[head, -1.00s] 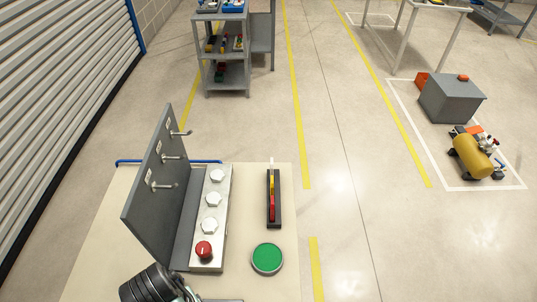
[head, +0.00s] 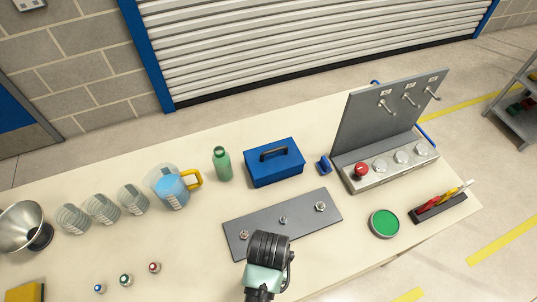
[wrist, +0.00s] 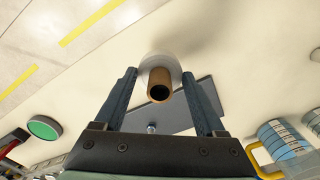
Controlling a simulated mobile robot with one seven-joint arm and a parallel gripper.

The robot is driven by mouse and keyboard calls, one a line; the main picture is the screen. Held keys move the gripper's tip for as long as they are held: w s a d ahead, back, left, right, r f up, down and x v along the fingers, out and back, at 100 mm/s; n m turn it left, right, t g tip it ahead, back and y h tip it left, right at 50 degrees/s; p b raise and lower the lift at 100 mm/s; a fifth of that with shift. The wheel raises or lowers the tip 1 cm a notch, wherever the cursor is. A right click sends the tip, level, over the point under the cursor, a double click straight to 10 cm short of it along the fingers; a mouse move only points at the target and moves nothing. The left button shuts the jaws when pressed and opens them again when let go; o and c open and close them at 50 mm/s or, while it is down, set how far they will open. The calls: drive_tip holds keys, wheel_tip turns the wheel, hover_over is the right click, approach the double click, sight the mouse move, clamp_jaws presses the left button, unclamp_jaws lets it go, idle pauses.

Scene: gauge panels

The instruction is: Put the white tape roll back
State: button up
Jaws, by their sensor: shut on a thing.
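In the wrist view, my gripper (wrist: 160,98) is shut on the white tape roll (wrist: 146,66), whose brown core (wrist: 160,86) sits between the fingertips. The roll's pale side blends with the bench top behind it. In the head view my dark ribbed wrist shows at the bottom middle, and the fingers and roll are hidden. A grey upright panel (head: 372,122) stands at the bench's right end. It has three metal pegs with small labels above them, and all three pegs look bare.
A grey plate with bolts (head: 262,229) lies near my wrist. A blue toolbox (head: 274,168), green bottle (head: 221,164), jug (head: 168,190) and glass beakers stand left of the panel. A knob box (head: 384,170), green disc (head: 384,223) and tool rack (head: 437,208) lie at right.

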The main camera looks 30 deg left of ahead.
drive_tip(key=shift+f, duration=2.85)
drive_tip(key=shift+f, duration=0.1)
drive_tip(key=o, duration=1.3)
wheel_tip(320, 180, up, 12)
drive_tip(key=shift+r, duration=0.15)
